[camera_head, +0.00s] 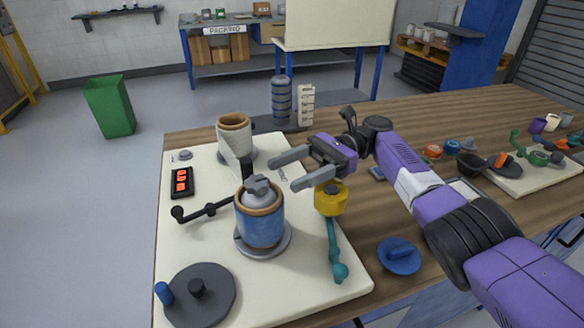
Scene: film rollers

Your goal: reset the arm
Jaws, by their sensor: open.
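My gripper (291,168) is open and empty above the white board (335,285), with its two grey fingers pointing left. My purple arm reaches in from the right. Below and left of the fingers stands a blue film roller (262,224) with a grey knob on top, on a round grey base. A cream roller (233,138) with a brown rim stands farther back, left of the fingers. A yellow part with a teal crank (334,250) sits just below my wrist; the gripper partly overlaps it in the picture.
A dark disc (202,298) with a blue peg lies at the board's front left. A black device with red marks (181,182) is at its left edge. A blue lidded piece (399,255) lies on the wooden table (205,137). Small coloured parts crowd a second board (535,180) at right.

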